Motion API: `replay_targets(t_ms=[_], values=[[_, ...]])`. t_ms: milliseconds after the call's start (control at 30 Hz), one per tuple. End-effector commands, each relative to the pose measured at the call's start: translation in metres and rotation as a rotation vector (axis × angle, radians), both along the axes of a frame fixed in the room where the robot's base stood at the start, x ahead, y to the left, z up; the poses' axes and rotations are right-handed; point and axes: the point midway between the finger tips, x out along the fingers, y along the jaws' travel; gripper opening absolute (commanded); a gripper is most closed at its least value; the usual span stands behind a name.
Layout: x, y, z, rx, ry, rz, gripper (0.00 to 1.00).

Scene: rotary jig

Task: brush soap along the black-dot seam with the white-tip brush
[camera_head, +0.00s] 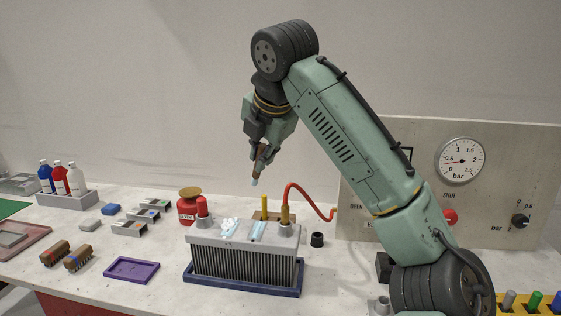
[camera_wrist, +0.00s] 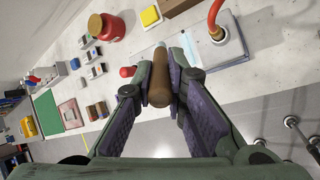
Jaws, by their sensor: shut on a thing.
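My gripper (camera_head: 264,143) is shut on the brown handle of a brush (camera_head: 258,168). The brush hangs tip down, slightly tilted, with a pale tip, in the air above the finned grey unit (camera_head: 245,262). Two light-blue strips lie on the unit's top: the left strip (camera_head: 229,229) bears white foam, and the right strip (camera_head: 258,231) looks bare. Black dots are too small to make out. The tip is apart from both strips.
The unit stands in a blue tray (camera_head: 243,284), with a red plug (camera_head: 201,206) and a red hose (camera_head: 303,190) on top. A red pot (camera_head: 187,211) stands behind it. A gauge panel (camera_head: 450,185) is at right.

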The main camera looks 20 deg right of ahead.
Motion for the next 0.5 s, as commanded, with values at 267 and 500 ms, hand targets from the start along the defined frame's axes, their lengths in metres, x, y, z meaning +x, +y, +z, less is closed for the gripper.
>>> replay_targets(t_ms=[267,500], values=[[0.007,0.003,-0.009,-0.004,0.000,0.004,0.00],[0.007,0.003,-0.036,-0.004,0.000,0.004,0.00]])
